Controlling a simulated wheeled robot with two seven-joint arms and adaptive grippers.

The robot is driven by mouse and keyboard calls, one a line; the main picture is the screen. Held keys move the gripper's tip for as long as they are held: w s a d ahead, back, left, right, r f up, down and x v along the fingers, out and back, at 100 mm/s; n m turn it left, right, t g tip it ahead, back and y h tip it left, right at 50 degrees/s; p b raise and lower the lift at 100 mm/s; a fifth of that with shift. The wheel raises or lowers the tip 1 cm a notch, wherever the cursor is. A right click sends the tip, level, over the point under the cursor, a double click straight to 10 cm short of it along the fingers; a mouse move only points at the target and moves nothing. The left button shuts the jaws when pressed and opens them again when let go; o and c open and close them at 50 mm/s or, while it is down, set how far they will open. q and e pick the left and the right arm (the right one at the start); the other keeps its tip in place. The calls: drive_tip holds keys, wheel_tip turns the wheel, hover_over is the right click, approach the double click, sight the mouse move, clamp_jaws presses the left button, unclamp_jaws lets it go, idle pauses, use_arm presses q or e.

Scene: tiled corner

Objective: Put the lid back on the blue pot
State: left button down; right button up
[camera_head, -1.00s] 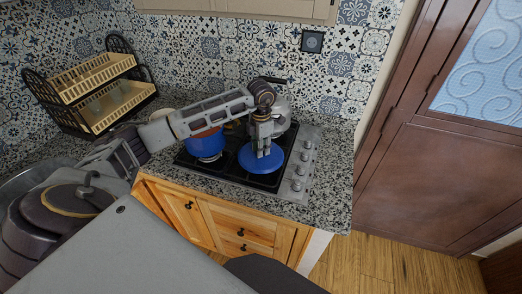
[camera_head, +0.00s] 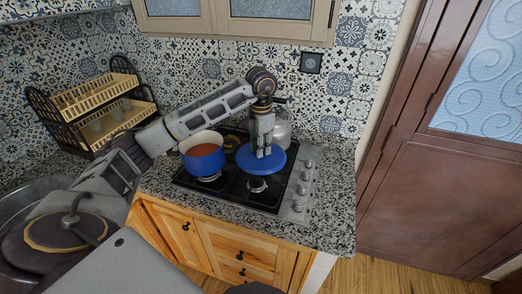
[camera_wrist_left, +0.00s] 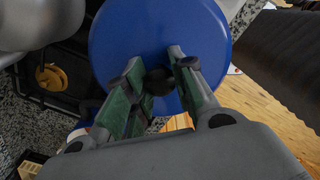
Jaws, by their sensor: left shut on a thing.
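The blue pot (camera_head: 205,165) stands uncovered on the left front burner of the hob, with reddish-orange contents showing inside a pale rim. The blue lid (camera_head: 275,166) is held level above the right front burner, to the right of the pot. My left gripper (camera_head: 263,153) is above the lid, pointing down, shut on the lid's knob. In the left wrist view the lid (camera_wrist_left: 112,45) fills the upper middle and its dark knob (camera_wrist_left: 158,82) sits between the two fingers. My right gripper is not in view.
A metal kettle (camera_head: 277,130) stands close behind the lid. Knobs line the hob's right side (camera_head: 304,185). A dish rack (camera_head: 95,100) stands at the left, before the tiled wall.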

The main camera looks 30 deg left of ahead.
use_arm(q)
drive_tip(key=shift+r, duration=0.25)
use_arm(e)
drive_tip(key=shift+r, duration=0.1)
